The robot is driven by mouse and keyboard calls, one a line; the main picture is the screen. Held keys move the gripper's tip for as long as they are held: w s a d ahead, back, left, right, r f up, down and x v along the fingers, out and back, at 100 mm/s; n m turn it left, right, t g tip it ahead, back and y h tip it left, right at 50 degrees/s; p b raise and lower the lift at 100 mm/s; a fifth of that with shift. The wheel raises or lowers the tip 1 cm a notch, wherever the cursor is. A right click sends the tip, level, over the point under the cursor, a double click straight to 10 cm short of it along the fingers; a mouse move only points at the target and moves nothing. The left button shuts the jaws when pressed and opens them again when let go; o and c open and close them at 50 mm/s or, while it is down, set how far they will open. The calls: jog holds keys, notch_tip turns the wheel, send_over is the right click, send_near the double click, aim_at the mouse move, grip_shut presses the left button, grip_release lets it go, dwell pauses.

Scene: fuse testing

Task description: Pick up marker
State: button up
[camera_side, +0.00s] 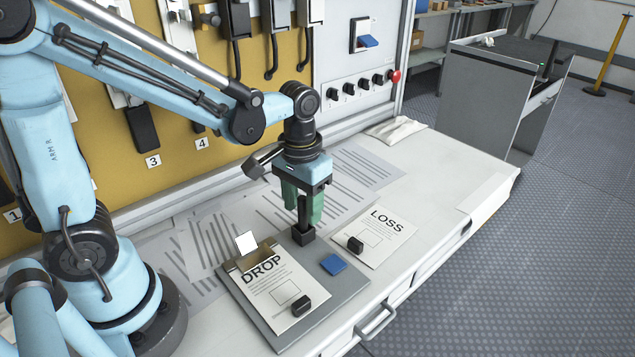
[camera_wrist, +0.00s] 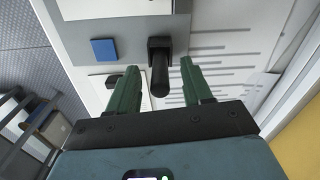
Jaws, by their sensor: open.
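A dark marker (camera_side: 302,213) stands upright in a small black holder (camera_side: 303,237) at the back right corner of a grey board (camera_side: 345,278). In the wrist view the marker (camera_wrist: 160,76) rises from the holder (camera_wrist: 160,43) toward the camera. My gripper (camera_side: 303,214) points down with its green fingers open. In the wrist view the gripper (camera_wrist: 158,72) has one finger on each side of the marker, with visible gaps. The lower part of the marker is hidden inside the holder.
A blue square (camera_side: 333,264) lies beside the holder. A DROP sheet (camera_side: 268,288) with a black block (camera_side: 301,306) lies on the board. A LOSS sheet (camera_side: 385,238) with another black block (camera_side: 355,244) lies to the right. The bench's right end is mostly clear.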

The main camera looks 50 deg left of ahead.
jog(key=shift+f, duration=0.95)
jog(key=shift+c, duration=0.3)
grip_shut()
jog(key=shift+r, duration=0.2)
jog(key=shift+r, duration=0.5)
notch_tip(320, 180, up, 3)
jog(key=shift+f, duration=0.1)
jog(key=s+d+r, duration=0.6)
jog(key=d+r, duration=0.1)
jog(key=d, duration=0.2)
jog(key=shift+s+d, duration=0.3)
